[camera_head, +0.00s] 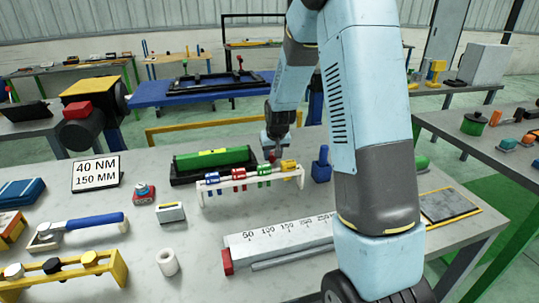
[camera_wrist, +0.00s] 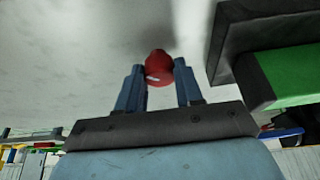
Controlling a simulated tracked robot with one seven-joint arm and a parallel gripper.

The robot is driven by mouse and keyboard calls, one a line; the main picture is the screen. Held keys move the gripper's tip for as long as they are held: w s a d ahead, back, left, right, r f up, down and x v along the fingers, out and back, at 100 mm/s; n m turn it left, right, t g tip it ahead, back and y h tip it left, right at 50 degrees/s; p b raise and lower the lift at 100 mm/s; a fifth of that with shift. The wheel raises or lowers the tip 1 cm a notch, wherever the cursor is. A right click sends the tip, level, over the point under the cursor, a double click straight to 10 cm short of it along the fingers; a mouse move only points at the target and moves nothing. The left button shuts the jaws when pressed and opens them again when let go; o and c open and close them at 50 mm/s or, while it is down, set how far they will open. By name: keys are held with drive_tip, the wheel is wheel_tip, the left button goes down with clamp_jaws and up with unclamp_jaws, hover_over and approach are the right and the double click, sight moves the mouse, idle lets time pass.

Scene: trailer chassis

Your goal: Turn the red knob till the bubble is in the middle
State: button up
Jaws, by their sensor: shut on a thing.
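The red knob (camera_wrist: 158,66) sits between the two blue fingertips of my gripper (camera_wrist: 160,76) in the wrist view, with a small white mark on its side. My gripper is shut on it. In the head view my gripper (camera_head: 274,142) reaches down at the right end of a green block (camera_head: 238,155) in a black tray. The knob shows there only as a small red spot (camera_head: 272,156). A yellow-green vial (camera_head: 212,152) lies on top of the green block; the bubble's place in it is too small to tell.
A white rack (camera_head: 240,184) with blue, red, green and yellow pieces stands just in front of the green block. A blue holder (camera_head: 321,165) stands to the right. A sign (camera_head: 96,172) reading 40 NM, 150 MM stands left, and a long ruled bar (camera_head: 285,238) lies in front.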

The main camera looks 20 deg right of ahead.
drive_tip(key=o, duration=1)
drive_tip(key=v, duration=1.3)
drive_tip(key=shift+s+r, duration=0.2)
drive_tip(key=shift+r, duration=0.05)
drive_tip(key=shift+a, duration=0.1)
